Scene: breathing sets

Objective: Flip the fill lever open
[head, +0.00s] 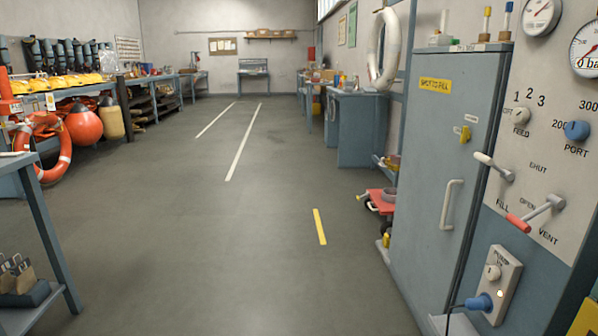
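The valve panel (521,141) is on the wall at the right. A lever with a white grip (484,159) has its pivot above the word FILL; the grip points up and left. A second lever with a red grip (518,222) has its pivot above the word VENT; it points down and left, and its grip hangs near the FILL label. The words SHUT and OPEN stand one above the other between the two pivots. My gripper is not in view.
A blue PORT knob (577,131), a FEED selector (522,115) and gauges (541,14) sit higher on the panel. Below is a switch box (502,283) with a blue plug (480,303). A grey cabinet (410,200) stands to the left. The floor (210,230) ahead is clear.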

